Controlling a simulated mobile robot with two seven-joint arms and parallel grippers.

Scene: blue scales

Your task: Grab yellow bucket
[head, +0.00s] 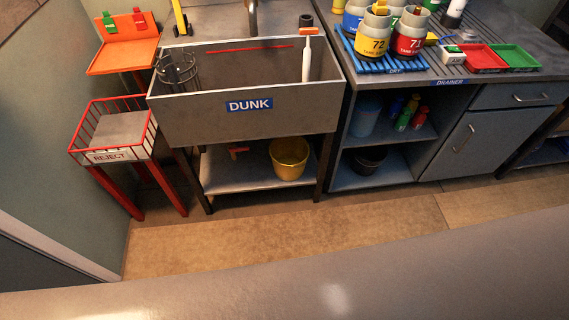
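A yellow bucket (290,160) stands upright on the low shelf (235,181) under the sink marked "DUNK", right of the shelf's middle, close to the right front leg. Its open top faces up and it looks empty. The sink's front wall hangs just above it. Neither of my grippers shows in the head view.
The grey sink (200,118) and its dark legs frame the shelf. A small red item (238,151) lies left of the bucket. The red "REJECT" basket (147,140) stands left, a blue-grey cabinet (460,145) right. A pale surface (330,275) crosses the foreground; the floor between is clear.

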